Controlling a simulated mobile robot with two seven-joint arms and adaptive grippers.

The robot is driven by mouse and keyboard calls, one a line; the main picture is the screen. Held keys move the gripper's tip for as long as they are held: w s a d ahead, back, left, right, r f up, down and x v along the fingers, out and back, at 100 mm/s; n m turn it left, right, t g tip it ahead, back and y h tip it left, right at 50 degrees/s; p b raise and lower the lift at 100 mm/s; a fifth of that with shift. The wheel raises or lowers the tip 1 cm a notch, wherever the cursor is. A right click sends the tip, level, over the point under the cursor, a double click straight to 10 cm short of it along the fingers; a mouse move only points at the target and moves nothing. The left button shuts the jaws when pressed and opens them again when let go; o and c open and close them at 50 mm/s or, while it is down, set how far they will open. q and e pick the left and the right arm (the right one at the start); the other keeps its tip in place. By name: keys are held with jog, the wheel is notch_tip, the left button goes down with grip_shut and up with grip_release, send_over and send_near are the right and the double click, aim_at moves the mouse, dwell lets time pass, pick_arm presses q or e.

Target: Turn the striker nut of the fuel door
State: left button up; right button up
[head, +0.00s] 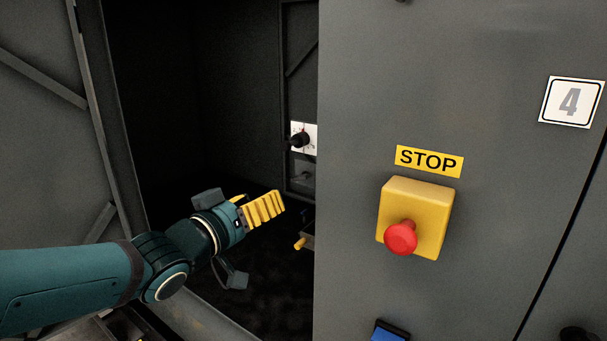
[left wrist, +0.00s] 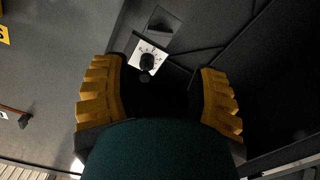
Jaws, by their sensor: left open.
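My left gripper (head: 262,210) is in front of the dark opening of the grey enclosure, with its yellow ribbed fingers pointing right and inward. In the left wrist view its fingers (left wrist: 160,70) are wide apart with nothing held between them. A black knob (head: 300,139) on a white marked plate is on the inner panel beyond the gripper; it also shows in the left wrist view (left wrist: 147,62), apart from the fingers. I cannot make out for certain the striker nut or which panel is the fuel door.
A grey front panel (head: 360,90) borders the opening on the right. It carries a yellow box (head: 430,205) with a red stop button (head: 401,239). A grey braced panel (head: 40,140) stands at left. The dark interior looks open.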

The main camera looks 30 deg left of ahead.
aim_at(298, 179)
pick_arm(q)
jog(key=w, duration=0.4)
jog(key=w+d, duration=0.1)
jog(key=w, duration=0.7)
jog(key=shift+w+d, duration=0.35)
jog(key=shift+w, duration=0.05)
